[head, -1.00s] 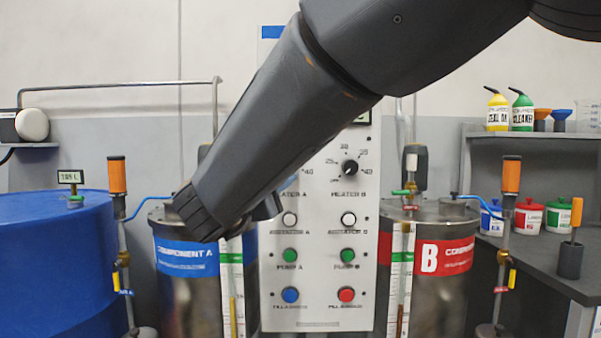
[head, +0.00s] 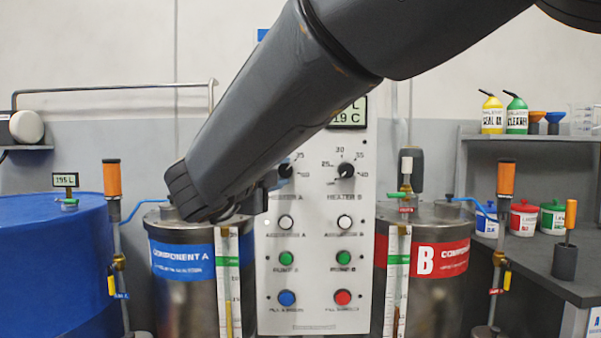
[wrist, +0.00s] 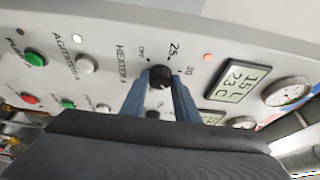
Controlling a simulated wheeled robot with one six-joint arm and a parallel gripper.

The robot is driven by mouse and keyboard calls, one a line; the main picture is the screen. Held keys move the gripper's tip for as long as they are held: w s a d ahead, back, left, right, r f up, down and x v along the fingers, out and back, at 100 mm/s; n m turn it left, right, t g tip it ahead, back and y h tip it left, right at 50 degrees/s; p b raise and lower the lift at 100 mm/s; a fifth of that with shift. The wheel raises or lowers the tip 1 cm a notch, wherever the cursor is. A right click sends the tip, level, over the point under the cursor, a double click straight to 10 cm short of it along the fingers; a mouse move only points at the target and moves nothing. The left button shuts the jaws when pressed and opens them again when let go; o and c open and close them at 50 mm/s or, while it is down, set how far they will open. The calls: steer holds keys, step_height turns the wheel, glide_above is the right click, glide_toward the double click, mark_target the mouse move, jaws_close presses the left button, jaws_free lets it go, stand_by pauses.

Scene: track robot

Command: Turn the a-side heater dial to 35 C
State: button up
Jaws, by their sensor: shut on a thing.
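The a-side heater dial is a black knob (wrist: 159,77) on the white control panel, beside the label HEATER A. In the wrist view my gripper (wrist: 160,84) has its two blue fingers closed on either side of the knob. The scale marks 25 and 30 show near it; the pointer's exact setting cannot be told. In the head view the dial (head: 286,171) is partly hidden behind my gripper (head: 279,176), with 35 and 40 visible around it. A display (wrist: 236,81) by the dial reads 15 L and 23 C.
The heater B dial (head: 346,171) sits to the right on the panel (head: 315,305). Agitator buttons and green pump buttons (head: 286,257) lie below the dials. An orange light (wrist: 207,57) shows near the display. The blue-labelled Component A tank (head: 185,258) stands left of the panel.

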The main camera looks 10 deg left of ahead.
steer(key=o, duration=1)
steer(key=s, duration=0.2)
steer(key=s+a, duration=0.1)
steer(key=s, duration=0.4)
steer(key=shift+s+a, duration=0.15)
steer(key=shift+s, duration=0.2)
